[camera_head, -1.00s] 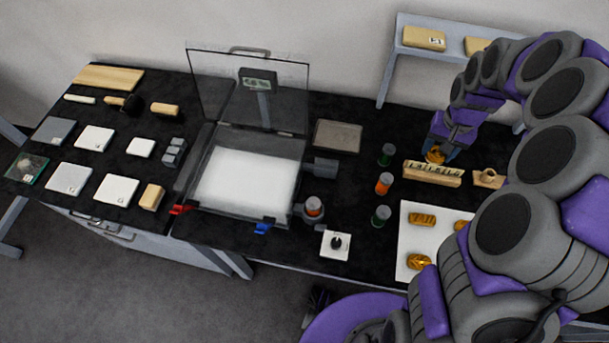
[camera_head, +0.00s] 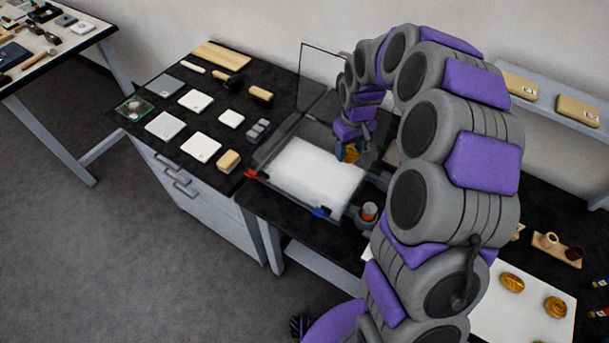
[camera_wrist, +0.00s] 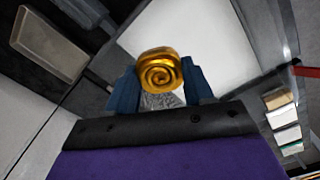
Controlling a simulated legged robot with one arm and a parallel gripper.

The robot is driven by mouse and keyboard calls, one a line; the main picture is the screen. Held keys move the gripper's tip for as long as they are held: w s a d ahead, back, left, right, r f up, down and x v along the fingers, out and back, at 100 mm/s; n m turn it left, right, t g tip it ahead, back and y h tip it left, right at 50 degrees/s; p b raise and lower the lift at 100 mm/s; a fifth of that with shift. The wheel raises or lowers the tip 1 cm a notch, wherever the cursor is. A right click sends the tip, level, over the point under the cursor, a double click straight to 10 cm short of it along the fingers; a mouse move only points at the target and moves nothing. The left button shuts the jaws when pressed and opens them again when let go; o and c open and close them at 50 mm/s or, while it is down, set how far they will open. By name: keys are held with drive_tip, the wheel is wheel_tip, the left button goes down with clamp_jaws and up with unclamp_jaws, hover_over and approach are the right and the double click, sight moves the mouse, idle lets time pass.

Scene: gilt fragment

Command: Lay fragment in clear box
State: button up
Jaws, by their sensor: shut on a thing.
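My gripper (camera_head: 350,153) is shut on a gold fragment (camera_wrist: 160,70) with a spiral face; the wrist view shows the fragment between the two blue fingers (camera_wrist: 160,88). In the head view the gold shows small at the fingers. The gripper is above the right side of a see-through case (camera_head: 268,158) with a white floor, its clear lid raised. A small clear greenish box (camera_head: 134,107) with something pale in it is at the left edge of the black bench, far left of my gripper. Which clear box the task names I cannot tell.
White and grey tiles, a wooden block (camera_head: 228,161) and brushes (camera_head: 261,94) lie on the bench between the case and the small box. A white sheet (camera_head: 500,318) with gold pieces is at right. Red (camera_head: 250,174) and blue (camera_head: 321,212) clips are at the case's front.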

drive_tip(key=shift+w+a+n, duration=0.2)
drive_tip(key=shift+a+n, duration=0.35)
drive_tip(key=shift+n, duration=0.45)
drive_tip(key=n, duration=0.3)
drive_tip(key=shift+w+a+f+n, duration=0.2)
drive_tip(key=shift+a+n, duration=0.1)
drive_tip(key=shift+a, duration=0.1)
drive_tip(key=a+n, duration=0.1)
drive_tip(key=n, duration=1.7)
hover_over(314, 174)
wheel_tip(314, 174, down, 8)
drive_tip(key=shift+s+a+r, duration=0.1)
drive_tip(key=shift+r, duration=0.15)
drive_tip(key=shift+f+b, duration=0.4)
drive_tip(key=shift+f, duration=1.85)
drive_tip(key=shift+r+m, duration=0.1)
drive_tip(key=shift+m, duration=0.2)
drive_tip(key=o, duration=1.1)
